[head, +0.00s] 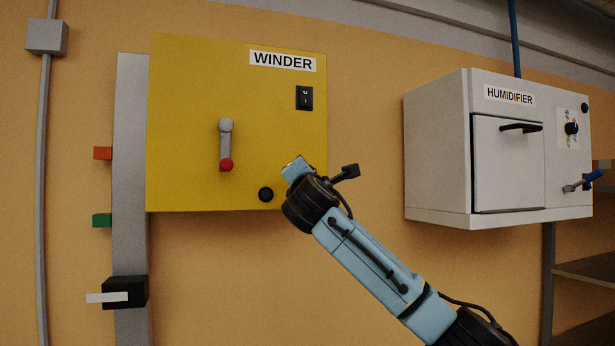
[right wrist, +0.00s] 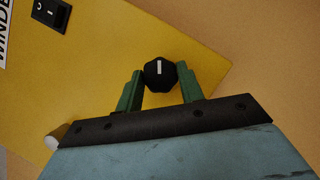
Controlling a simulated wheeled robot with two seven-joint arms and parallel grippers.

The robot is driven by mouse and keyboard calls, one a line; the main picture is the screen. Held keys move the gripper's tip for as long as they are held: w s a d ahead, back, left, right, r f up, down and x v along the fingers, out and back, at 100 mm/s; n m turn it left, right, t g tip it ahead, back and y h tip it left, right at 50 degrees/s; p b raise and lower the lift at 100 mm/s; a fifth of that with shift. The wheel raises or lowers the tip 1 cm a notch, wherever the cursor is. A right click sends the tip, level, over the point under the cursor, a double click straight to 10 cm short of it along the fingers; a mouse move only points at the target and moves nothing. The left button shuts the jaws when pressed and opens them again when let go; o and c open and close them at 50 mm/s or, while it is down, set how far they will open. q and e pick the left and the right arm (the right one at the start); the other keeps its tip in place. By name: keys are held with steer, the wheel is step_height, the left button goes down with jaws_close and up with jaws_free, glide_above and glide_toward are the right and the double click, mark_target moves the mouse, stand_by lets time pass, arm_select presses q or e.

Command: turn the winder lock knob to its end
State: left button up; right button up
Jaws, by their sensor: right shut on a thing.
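The winder lock knob is a small black round knob (head: 265,194) low on the front of the yellow winder box (head: 190,100). In the right wrist view the knob (right wrist: 153,82) has a white mark that stands about upright in the picture. My right gripper (right wrist: 160,88) has its two green fingers on either side of the knob and is shut on it. In the head view my right arm comes in from the lower right, and its fingers cannot be made out clearly there. My left gripper is not in view.
The winder box also bears a grey lever with a red end (head: 226,145) and a black rocker switch (head: 304,98). A white humidifier box (head: 434,150) hangs to the right. A grey post (head: 131,240) with orange and green tabs stands at the left.

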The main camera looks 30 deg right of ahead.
steer(key=n+t+y, duration=0.1)
steer(key=n+y, duration=0.1)
steer(key=n, duration=0.3)
steer(key=n+t+y, duration=0.2)
steer(key=n, duration=0.4)
steer(key=n+t+y, duration=0.1)
steer(key=n+y, duration=0.2)
steer(key=n, duration=0.2)
steer(key=shift+s+d+f+n, duration=0.1)
steer(key=shift+d+n, duration=0.25)
steer(key=shift+n, duration=0.35)
steer(key=o, duration=1)
steer(key=shift+y, duration=0.3)
steer(key=b+v, duration=0.4)
steer(key=v, duration=0.9)
steer(key=shift+f+b, duration=0.25)
steer(key=shift+b, duration=0.05)
